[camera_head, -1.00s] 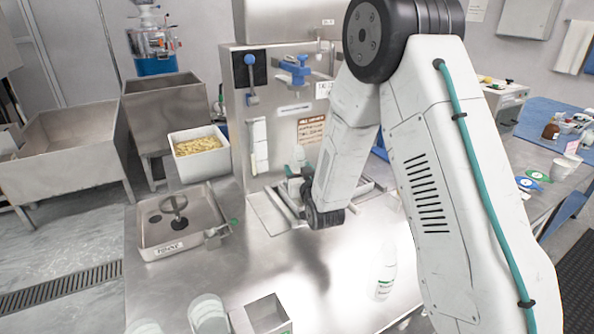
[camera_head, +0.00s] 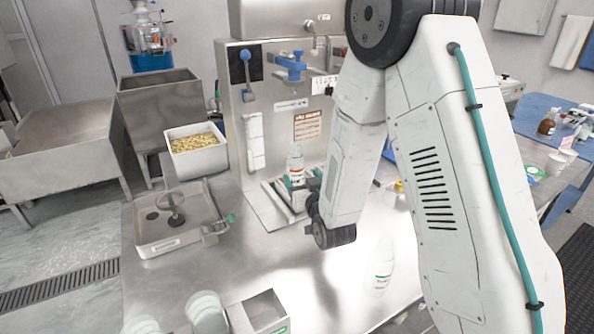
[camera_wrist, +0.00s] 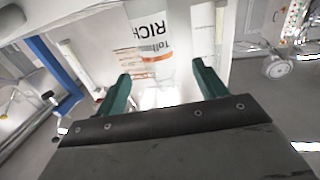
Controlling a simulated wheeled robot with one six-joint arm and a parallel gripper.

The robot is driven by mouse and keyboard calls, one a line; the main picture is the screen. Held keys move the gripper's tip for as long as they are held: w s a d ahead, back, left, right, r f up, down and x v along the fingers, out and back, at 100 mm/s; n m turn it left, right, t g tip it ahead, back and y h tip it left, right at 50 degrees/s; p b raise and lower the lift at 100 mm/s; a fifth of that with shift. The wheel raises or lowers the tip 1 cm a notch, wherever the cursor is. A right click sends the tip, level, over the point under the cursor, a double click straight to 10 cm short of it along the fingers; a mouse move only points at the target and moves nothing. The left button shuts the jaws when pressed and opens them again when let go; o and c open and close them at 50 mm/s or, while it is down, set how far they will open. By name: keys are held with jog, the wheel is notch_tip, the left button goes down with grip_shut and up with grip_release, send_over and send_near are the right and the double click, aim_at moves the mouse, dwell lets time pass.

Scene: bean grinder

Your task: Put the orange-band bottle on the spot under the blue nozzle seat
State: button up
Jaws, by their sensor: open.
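The orange-band bottle (camera_head: 296,163) is white and stands upright at the machine's tray, below the blue nozzle seat (camera_head: 291,68). In the wrist view the bottle (camera_wrist: 150,40) shows its label and orange band just beyond the fingertips. My gripper (camera_head: 298,184) is low beside the bottle, on its near side, and partly hidden by my arm. In the wrist view my gripper (camera_wrist: 160,80) has its green fingers apart, with nothing clasped between them. The bottle's base and the exact spot under it are hidden.
The steel tray (camera_head: 268,212) sits at the machine's foot. A white bottle with a green band (camera_head: 379,268) stands on the table at front right. A square steel container (camera_head: 258,312) and clear cups (camera_head: 206,310) are at the front. A shallow steel basin (camera_head: 175,222) lies at left.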

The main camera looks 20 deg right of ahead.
jog(key=s+d+r+g, duration=0.1)
jog(key=s+r+g, duration=0.4)
jog(key=s, duration=0.7)
jog(key=s+d+r+g, duration=0.1)
jog(key=s+r+g, duration=0.4)
jog(key=s, duration=0.8)
jog(key=s+d+r+g, duration=0.1)
jog(key=s+r+g, duration=0.4)
jog(key=s, duration=0.8)
jog(key=shift+s+g, duration=0.25)
jog(key=shift+g, duration=0.65)
